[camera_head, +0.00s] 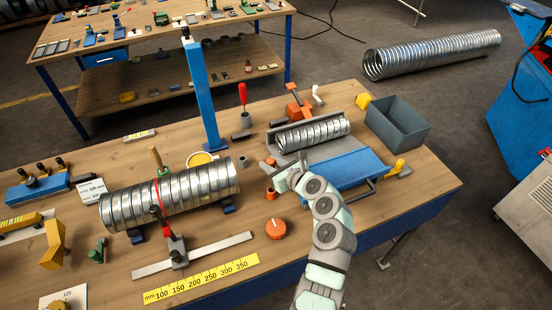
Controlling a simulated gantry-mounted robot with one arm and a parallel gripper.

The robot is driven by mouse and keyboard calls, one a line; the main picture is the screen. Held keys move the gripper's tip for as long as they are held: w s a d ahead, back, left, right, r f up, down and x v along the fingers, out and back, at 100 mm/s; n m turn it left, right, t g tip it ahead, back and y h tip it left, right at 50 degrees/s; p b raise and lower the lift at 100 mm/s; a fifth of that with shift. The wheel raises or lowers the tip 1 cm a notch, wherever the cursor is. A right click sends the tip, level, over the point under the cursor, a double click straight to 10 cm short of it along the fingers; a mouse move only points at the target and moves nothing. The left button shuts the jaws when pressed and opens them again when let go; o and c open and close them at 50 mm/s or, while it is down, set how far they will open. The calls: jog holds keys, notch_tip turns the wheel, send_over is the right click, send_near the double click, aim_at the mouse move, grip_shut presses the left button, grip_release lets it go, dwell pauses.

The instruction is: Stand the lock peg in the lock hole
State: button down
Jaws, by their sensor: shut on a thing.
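My gripper (279,180) reaches in from the lower right and is low over the workbench, at the front left corner of the blue-fronted fixture. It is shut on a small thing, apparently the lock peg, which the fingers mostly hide. A small orange piece (270,194) shows just below and left of the fingertips. I cannot tell whether it touches the gripper. The grey cradle (279,146) of the fixture holds a short spiral duct (313,134). I cannot clearly make out the lock hole.
A long spiral duct (170,195) lies on supports to the left, with a clamp (176,246) before it. A blue post (203,95) stands behind. An orange knob (276,229) sits in front of my gripper. A grey bin (398,124) stands right of the fixture.

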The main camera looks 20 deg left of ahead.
jog(key=shift+r+p, duration=0.25)
jog(key=shift+p, duration=0.6)
jog(key=shift+f+b, duration=1.2)
jog(key=shift+f, duration=1.9)
jog(key=shift+p, duration=1.45)
jog(key=shift+f+b, duration=1.4)
jog(key=shift+f, duration=0.9)
jog(key=c, duration=1.1)
grip_release()
jog(key=p+v, duration=0.1)
jog(key=v, duration=0.9)
jog(key=shift+s+d+r, duration=0.2)
jog(key=shift+d, duration=0.05)
